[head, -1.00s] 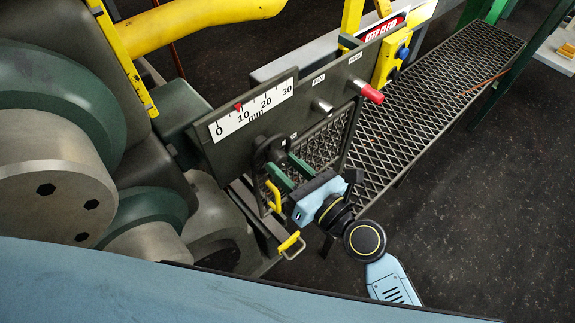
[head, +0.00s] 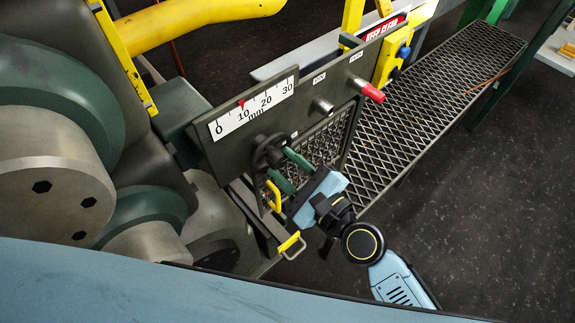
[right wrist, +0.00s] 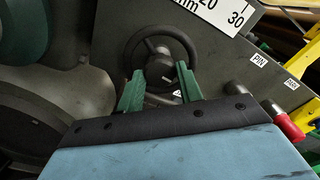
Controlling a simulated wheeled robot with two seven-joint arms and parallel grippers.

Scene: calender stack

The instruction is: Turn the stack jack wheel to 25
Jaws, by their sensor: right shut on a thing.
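The dark stack jack wheel (head: 267,151) is on the front of a grey upright panel. My right gripper (head: 283,167) is shut on the wheel with its green fingers; the right wrist view also shows the wheel (right wrist: 133,41) with the fingers (right wrist: 160,72) at its lower part. The fingers hide part of the rim. Above the wheel is a white mm scale (head: 252,112) marked 0 to 30. Its red pointer (head: 240,103) stands at about 10. My left gripper is not in view.
A silver pin (head: 322,106) and a red-ended knob (head: 372,93) stick out of the panel to the right of the wheel. Yellow handles (head: 291,242) are below it. Large rollers (head: 50,165) are at left. A mesh walkway (head: 430,90) runs behind right.

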